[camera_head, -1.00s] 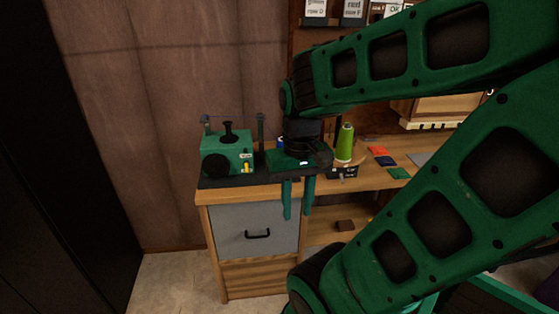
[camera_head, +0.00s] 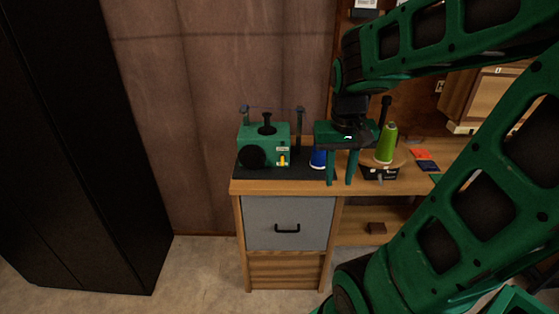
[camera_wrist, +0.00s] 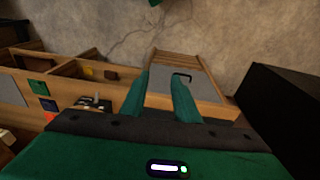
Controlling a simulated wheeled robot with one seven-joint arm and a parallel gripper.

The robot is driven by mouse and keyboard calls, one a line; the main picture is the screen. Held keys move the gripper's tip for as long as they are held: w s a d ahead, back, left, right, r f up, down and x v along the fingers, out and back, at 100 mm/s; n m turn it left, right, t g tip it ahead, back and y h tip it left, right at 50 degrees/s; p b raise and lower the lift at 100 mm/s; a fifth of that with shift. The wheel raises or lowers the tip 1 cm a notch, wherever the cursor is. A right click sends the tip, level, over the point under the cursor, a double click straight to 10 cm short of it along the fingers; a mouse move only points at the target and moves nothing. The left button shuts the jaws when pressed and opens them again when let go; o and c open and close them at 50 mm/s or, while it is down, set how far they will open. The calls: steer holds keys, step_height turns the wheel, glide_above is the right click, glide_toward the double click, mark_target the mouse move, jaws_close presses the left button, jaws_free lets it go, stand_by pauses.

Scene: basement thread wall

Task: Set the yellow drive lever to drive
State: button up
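The yellow drive lever (camera_head: 282,160) is a small yellow piece on the front right of a green machine (camera_head: 264,144) on the bench's left end. The machine has a black wheel on its front left and a black knob on top. My gripper (camera_head: 340,183) hangs to the right of the machine, fingers pointing down, apart from the lever. Its two fingers (camera_wrist: 160,76) stand apart with nothing between them. The lever and machine do not show in the wrist view.
A blue spool (camera_head: 318,158) stands between machine and gripper. A green cone of thread (camera_head: 386,144) stands right of the gripper. Below is a grey drawer (camera_head: 288,223) with a black handle. A tall black cabinet (camera_head: 75,150) is at the left; floor between is clear.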

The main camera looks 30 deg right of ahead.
steer(key=w+d+t+h, duration=0.1)
steer(key=w, duration=1.3)
steer(key=t, duration=0.2)
glide_toward(282, 162)
steer(key=x, duration=0.7)
steer(key=shift+w+f, duration=0.2)
steer(key=shift+f, duration=0.15)
steer(key=shift+c, duration=0.3)
